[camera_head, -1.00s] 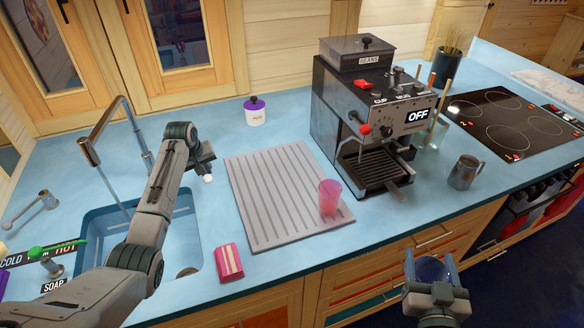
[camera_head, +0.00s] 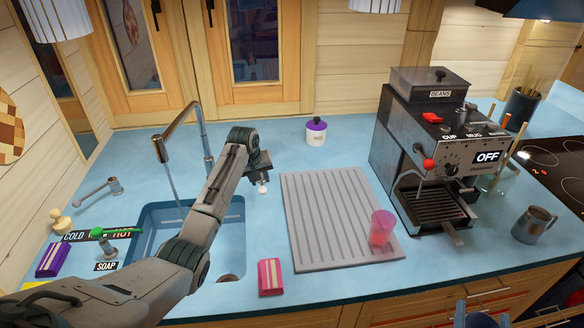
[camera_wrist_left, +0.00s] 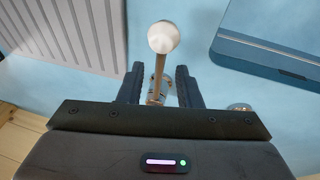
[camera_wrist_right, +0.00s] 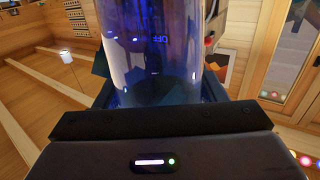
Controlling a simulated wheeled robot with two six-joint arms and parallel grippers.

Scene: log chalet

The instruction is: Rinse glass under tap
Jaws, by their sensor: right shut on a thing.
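A clear, bluish glass (camera_wrist_right: 155,50) stands between the fingers of my right gripper (camera_wrist_right: 155,95), which is shut on it. In the head view this glass (camera_head: 482,320) is cut off at the bottom edge, in front of the counter. The tap (camera_head: 187,125) arches over the blue sink (camera_head: 150,215), with a thin pale streak below its spout. My left gripper (camera_head: 261,176) is right of the sink, above a rod with a white ball end (camera_wrist_left: 164,37). Its fingers are apart on either side of the rod.
A pink glass (camera_head: 382,228) stands on the grey ridged drainer (camera_head: 325,210). The coffee machine (camera_head: 440,145) and metal jug (camera_head: 534,225) are to the right. A soap dispenser (camera_head: 105,250) is left of the sink.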

